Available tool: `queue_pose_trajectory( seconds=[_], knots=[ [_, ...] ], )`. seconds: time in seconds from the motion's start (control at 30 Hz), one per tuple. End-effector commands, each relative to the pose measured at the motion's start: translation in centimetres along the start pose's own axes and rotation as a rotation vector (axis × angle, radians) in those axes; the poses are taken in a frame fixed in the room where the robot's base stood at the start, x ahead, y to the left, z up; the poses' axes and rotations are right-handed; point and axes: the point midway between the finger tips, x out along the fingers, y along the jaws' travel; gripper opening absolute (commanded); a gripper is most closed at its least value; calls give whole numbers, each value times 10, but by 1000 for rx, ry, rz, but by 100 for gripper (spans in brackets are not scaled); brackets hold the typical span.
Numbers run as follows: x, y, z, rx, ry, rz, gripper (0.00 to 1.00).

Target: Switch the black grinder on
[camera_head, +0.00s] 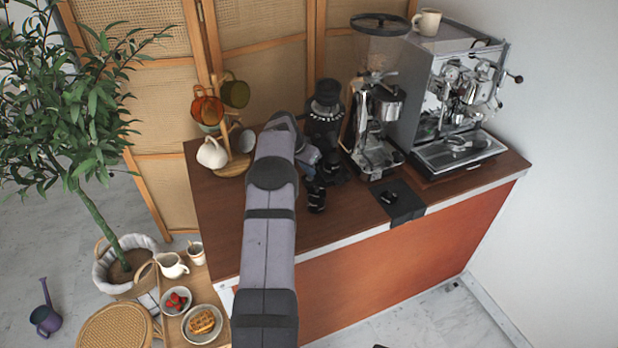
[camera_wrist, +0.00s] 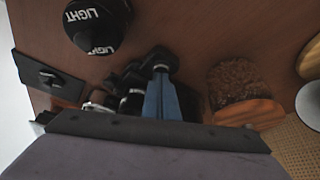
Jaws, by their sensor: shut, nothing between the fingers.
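The black grinder (camera_head: 325,125) stands upright on the wooden cart top, left of the silver grinder, with pale lettering round its upper part. In the wrist view, a round black part with the word LIGHT (camera_wrist: 93,27), which looks like the same grinder, is at the top left. My gripper (camera_head: 317,203) is low in front of the black grinder, pointing down; in the wrist view its black and blue parts (camera_wrist: 160,65) are at the middle. It is shut and empty. I cannot tell whether it touches the grinder. I cannot make out the grinder's switch.
The silver grinder (camera_head: 378,115) and espresso machine (camera_head: 455,95) stand to the right. A black mat (camera_head: 405,208) with a dark object on it hangs over the front edge. A mug tree (camera_head: 238,160) stands left. Bare wood (camera_head: 345,220) lies in front of the gripper.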

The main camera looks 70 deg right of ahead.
Motion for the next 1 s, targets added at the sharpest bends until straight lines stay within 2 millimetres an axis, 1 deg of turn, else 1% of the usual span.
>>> queue_pose_trajectory(
  seconds=[0.43,0.7,1.0],
  knots=[
    [1,0,0,0,0,0,0],
    [4,0,2,0,0,0,0],
    [-2,0,-1,0,0,0,0]
  ],
)
